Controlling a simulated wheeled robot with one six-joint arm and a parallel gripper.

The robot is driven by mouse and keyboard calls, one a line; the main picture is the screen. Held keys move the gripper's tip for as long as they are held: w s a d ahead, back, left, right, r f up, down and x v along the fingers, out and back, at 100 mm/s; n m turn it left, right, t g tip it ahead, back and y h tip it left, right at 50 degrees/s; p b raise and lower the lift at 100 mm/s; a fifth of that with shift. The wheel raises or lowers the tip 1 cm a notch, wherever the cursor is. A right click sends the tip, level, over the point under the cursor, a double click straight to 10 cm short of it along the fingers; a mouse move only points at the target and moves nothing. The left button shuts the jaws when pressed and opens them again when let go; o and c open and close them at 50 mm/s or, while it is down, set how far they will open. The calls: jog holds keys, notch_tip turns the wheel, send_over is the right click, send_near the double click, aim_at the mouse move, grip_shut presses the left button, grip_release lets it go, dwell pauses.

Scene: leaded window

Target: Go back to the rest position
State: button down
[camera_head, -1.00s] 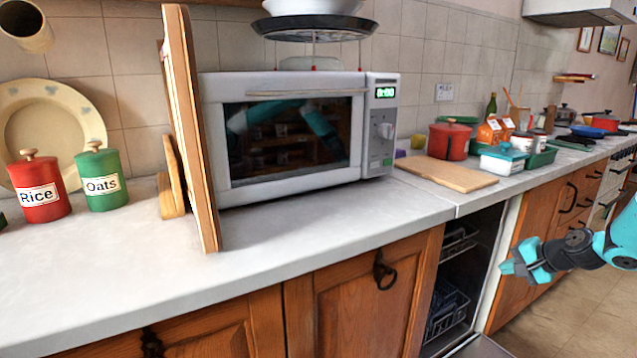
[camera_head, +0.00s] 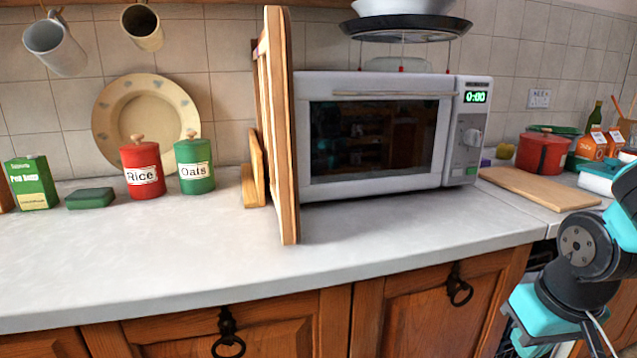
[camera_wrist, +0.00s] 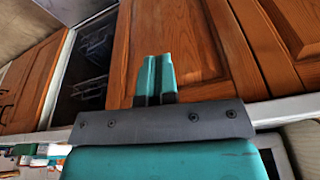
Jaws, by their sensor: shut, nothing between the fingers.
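My gripper (camera_wrist: 156,76) shows in the wrist view. Its two teal fingers lie together with nothing between them, in front of a wooden cabinet door (camera_wrist: 205,40), apparently clear of it. In the head view my teal and black arm is folded at the lower right, in front of the counter's right part. The fingertips cannot be made out there.
The worktop (camera_head: 380,228) holds a microwave (camera_head: 375,140), an upright wooden board (camera_head: 284,130), a red Rice canister (camera_head: 142,170), a green Oats canister (camera_head: 195,166) and a cutting board (camera_head: 535,188). An open dark compartment with racks (camera_wrist: 88,65) lies beside the cabinet door.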

jog(key=s+a+r+n+g+y, duration=0.1)
jog(key=s+a+r+n+y, duration=0.15)
jog(key=s+a+r, duration=0.35)
jog(key=s+a+r+n+g+y, duration=0.1)
jog(key=s+a+r+n+y, duration=0.1)
jog(key=s+a+n, duration=0.35)
notch_tip(320, 180, up, 14)
jog(key=w+a+m+p, duration=0.1)
jog(key=a+p, duration=0.1)
jog(key=p, duration=1.2)
jog(key=shift+w+f+g, duration=0.2)
jog(key=shift+w+g, duration=0.1)
jog(key=shift+w, duration=0.05)
jog(key=shift+h, duration=0.25)
